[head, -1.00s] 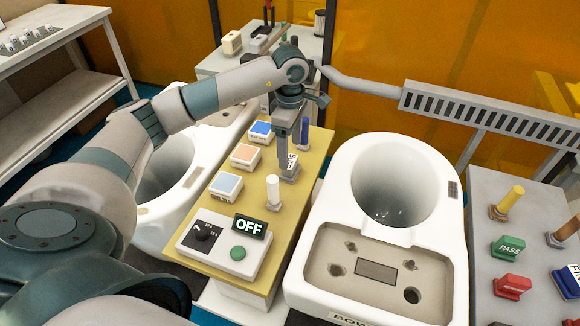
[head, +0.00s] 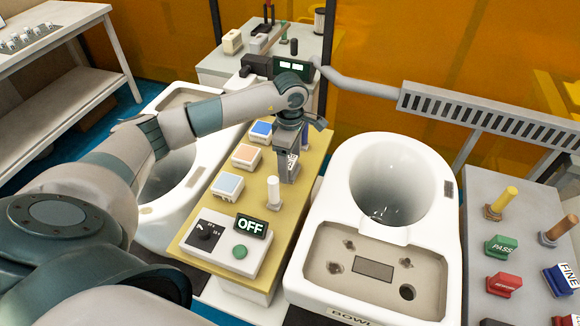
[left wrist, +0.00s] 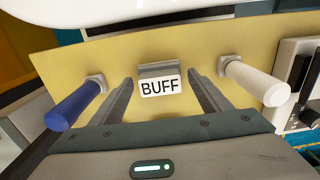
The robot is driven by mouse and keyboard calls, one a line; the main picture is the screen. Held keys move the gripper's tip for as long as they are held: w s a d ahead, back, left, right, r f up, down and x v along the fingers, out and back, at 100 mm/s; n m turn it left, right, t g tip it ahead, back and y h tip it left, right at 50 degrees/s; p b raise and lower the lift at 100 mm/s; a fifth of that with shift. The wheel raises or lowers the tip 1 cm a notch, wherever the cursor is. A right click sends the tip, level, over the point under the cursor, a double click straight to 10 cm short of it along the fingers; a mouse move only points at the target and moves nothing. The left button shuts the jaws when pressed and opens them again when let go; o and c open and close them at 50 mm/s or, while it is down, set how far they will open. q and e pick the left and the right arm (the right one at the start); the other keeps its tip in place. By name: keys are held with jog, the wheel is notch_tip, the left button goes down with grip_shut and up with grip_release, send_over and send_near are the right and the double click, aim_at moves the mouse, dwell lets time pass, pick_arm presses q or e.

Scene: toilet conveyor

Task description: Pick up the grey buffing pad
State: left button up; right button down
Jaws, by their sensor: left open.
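The grey buffing pad (left wrist: 158,70) stands on the yellow board, with a white BUFF label facing the left wrist camera. My left gripper (left wrist: 163,88) is open, with its two fingers apart on either side of the pad. In the head view my left gripper (head: 289,160) points down over the yellow board (head: 232,275) and mostly hides the pad. My right gripper is not in view.
A white-handled tool (head: 273,192) and a blue-handled tool (left wrist: 72,106) flank the pad. Block pads stand to the left, and a control box reading OFF (head: 228,243) is at the front. A white toilet bowl (head: 335,190) stands to the right.

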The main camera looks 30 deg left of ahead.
aim_at(291, 161)
pick_arm(q)
jog(key=shift+c, duration=0.6)
jog(key=c, duration=1.1)
jog(key=shift+r, duration=0.2)
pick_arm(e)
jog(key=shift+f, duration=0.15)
